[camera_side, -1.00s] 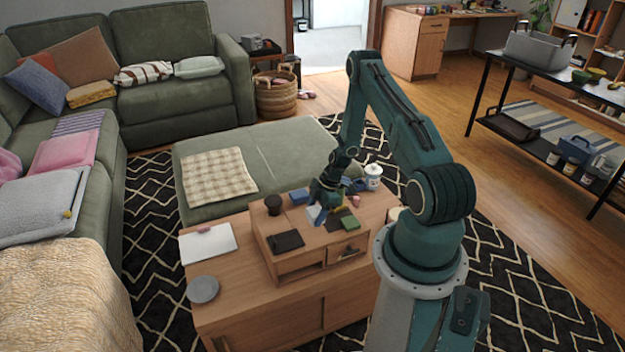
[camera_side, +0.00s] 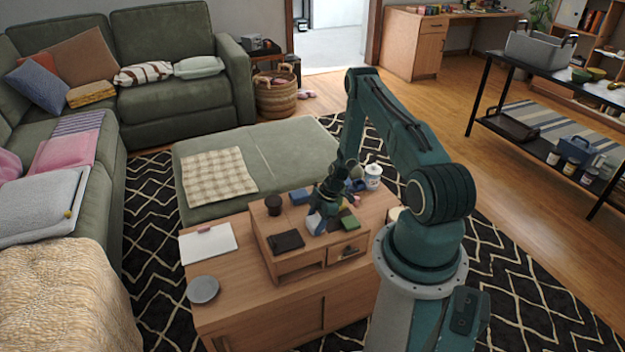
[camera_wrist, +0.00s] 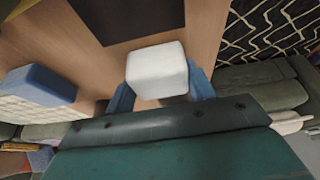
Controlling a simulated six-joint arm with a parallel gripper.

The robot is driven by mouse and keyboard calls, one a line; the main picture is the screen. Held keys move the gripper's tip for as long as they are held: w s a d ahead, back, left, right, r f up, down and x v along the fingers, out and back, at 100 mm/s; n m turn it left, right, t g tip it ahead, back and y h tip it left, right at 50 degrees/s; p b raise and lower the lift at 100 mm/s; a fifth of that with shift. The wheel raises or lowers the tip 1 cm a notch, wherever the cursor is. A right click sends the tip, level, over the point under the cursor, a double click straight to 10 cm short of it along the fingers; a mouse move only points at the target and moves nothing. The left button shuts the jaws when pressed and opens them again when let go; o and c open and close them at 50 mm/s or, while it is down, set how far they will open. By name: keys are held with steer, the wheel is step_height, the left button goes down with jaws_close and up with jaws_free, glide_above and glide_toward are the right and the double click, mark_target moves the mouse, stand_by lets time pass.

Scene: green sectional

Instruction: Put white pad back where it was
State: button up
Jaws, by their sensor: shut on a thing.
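The white pad (camera_wrist: 157,69) is a small block with rounded edges. In the wrist view it sits between the two blue fingers of my gripper (camera_wrist: 160,90), which is shut on it. In the side view my gripper (camera_side: 316,220) is low over the top of the small wooden drawer unit (camera_side: 282,254), between a black flat item and a green block. The pad is mostly hidden by the fingers there. I cannot tell whether it touches the wooden top. A dark flat patch (camera_wrist: 125,18) lies ahead of the pad in the wrist view.
Close by on the unit are a black folded item (camera_side: 287,241), a green block (camera_side: 350,222), a blue block (camera_side: 299,197) and a dark cup (camera_side: 273,204). A white jar (camera_side: 373,176) stands behind. A white board (camera_side: 208,243) and a grey dish (camera_side: 202,289) lie on the lower tabletop.

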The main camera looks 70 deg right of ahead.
steer(key=shift+f, duration=0.2)
steer(key=o, duration=1)
steer(key=shift+c, duration=0.2)
steer(key=shift+r, duration=0.2)
steer(key=v, duration=1.2)
